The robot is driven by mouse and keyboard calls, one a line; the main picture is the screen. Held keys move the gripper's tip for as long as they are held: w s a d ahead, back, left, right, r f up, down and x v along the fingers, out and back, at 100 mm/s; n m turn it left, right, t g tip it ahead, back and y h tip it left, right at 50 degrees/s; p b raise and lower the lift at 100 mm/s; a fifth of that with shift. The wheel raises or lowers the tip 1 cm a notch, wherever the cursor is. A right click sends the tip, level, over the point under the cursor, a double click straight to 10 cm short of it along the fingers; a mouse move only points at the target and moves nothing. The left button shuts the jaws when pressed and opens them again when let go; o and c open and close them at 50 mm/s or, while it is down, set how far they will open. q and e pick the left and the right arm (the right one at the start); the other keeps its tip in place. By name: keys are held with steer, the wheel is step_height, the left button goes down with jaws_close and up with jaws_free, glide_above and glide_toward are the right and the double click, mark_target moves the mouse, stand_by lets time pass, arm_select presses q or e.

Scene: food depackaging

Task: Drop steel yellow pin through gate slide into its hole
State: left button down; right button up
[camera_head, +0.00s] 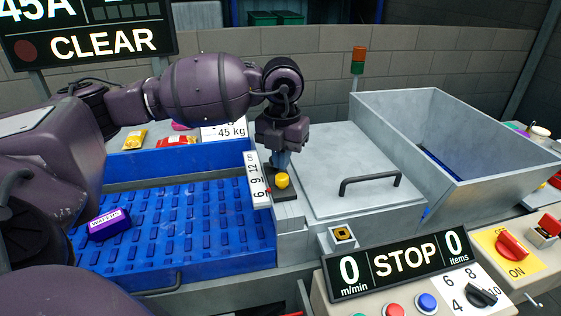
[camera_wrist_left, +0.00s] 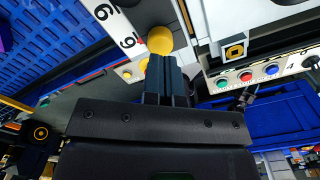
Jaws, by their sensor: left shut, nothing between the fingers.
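The pin's yellow knob (camera_head: 282,181) sits low over the dark gate slide (camera_head: 279,195), beside the white numbered scale (camera_head: 256,178). Its shank is hidden, so I cannot tell how deep it sits. The knob also shows in the left wrist view (camera_wrist_left: 159,40), just beyond the fingertips. My left gripper (camera_head: 281,163) points down right above and behind the knob. Its fingers (camera_wrist_left: 166,62) are shut with nothing between them. Whether the fingertips touch the knob is unclear. My right gripper is not in view.
A blue ribbed tray (camera_head: 190,257) with a purple packet (camera_head: 110,223) lies left of the gate. A grey lid with a dark handle (camera_head: 370,181) and an open metal hopper (camera_head: 400,112) stand right. A STOP panel (camera_head: 402,262) with buttons is in front.

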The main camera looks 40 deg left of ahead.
mark_target(282, 176)
arm_select(q)
steer(key=shift+w, duration=0.1)
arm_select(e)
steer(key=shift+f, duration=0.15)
arm_select(q)
step_height(282, 176, up, 11)
steer(key=shift+f+p, duration=0.2)
steer(key=shift+p, duration=0.15)
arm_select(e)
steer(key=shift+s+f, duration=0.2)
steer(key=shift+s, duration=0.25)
